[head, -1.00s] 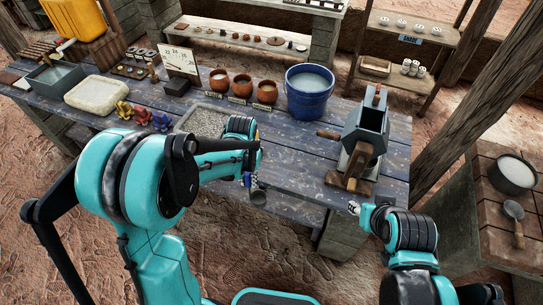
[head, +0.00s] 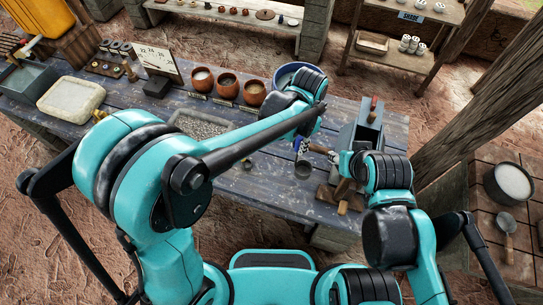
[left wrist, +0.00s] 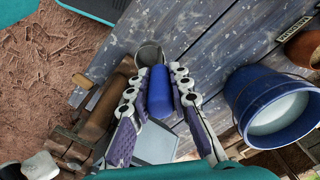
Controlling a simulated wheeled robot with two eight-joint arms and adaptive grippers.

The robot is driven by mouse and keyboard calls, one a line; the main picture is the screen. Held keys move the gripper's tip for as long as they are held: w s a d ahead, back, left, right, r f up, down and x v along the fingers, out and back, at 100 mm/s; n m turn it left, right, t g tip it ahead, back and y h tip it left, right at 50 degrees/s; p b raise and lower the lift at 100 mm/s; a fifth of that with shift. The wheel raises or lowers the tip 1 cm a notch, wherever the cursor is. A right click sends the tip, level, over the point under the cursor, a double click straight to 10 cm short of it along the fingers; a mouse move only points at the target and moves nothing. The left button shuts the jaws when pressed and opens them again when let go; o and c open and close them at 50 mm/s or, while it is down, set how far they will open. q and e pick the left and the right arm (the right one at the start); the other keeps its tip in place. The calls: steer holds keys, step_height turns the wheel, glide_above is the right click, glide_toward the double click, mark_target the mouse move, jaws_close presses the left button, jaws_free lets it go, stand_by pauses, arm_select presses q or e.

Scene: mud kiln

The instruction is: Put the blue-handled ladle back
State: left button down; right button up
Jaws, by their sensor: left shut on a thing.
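My left gripper (head: 302,144) is shut on the blue-handled ladle and holds it above the table, left of the wood-and-metal press. The ladle's small grey cup (head: 303,170) hangs below the fingers. In the left wrist view, the blue handle (left wrist: 160,92) lies between the two finger pads, with the cup (left wrist: 150,55) beyond the fingertips. The blue bucket (head: 283,72) stands behind my left forearm, which hides most of it; it shows better in the left wrist view (left wrist: 265,105). My right gripper (head: 342,160) is near the press, and its fingers are too hidden to read.
The press (head: 362,135) with wooden handles stands close to both grippers. Clay pots (head: 228,85) line the table's back, and a gravel tray (head: 200,125) lies partly under my left arm. A wooden-handled ladle (head: 507,223) and a pot (head: 510,182) are at far right.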

arm_select(q)
steer(key=w+a+f+b, duration=0.2)
steer(key=w+a+f, duration=0.2)
steer(key=a+f, duration=0.6)
steer(key=shift+f, duration=0.25)
steer(key=shift+s+f, duration=0.1)
steer(key=c, duration=1.4)
jaws_free()
